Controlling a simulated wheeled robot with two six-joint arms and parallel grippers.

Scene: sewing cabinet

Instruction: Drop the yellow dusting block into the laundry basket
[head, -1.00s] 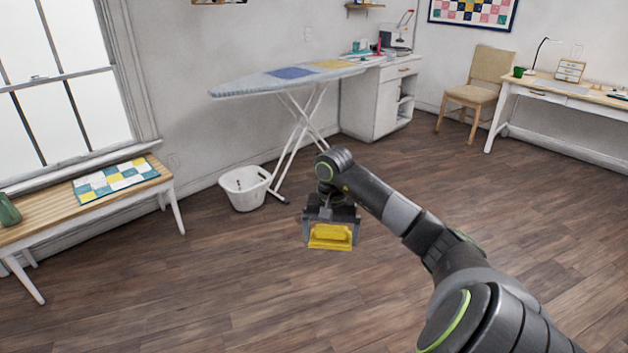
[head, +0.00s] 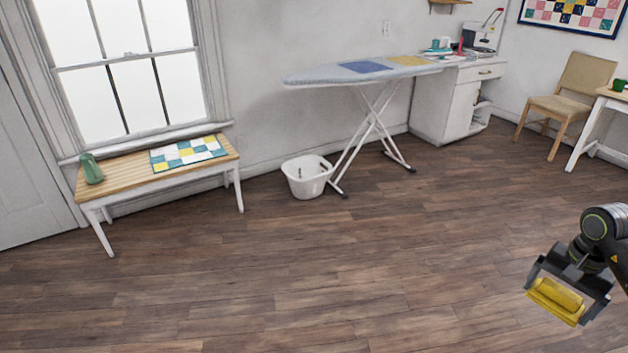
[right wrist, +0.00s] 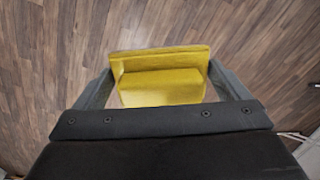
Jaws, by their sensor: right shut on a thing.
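The yellow dusting block (head: 558,298) is held in my right gripper (head: 566,291), at the lower right of the head view and above the floor. The right wrist view shows the yellow block (right wrist: 162,82) between the two grey fingers of my right gripper (right wrist: 160,88). The white laundry basket (head: 306,178) stands on the floor near the wall, left of the ironing board's legs. It is well to the left of my right gripper and farther away. My left gripper is not in view.
An ironing board (head: 350,74) stands behind the basket, its legs (head: 366,140) close to the basket's right side. A wooden bench (head: 150,171) with a patchwork piece (head: 188,153) and a green vase (head: 91,168) is at left. The wooden floor (head: 330,260) before the basket is clear.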

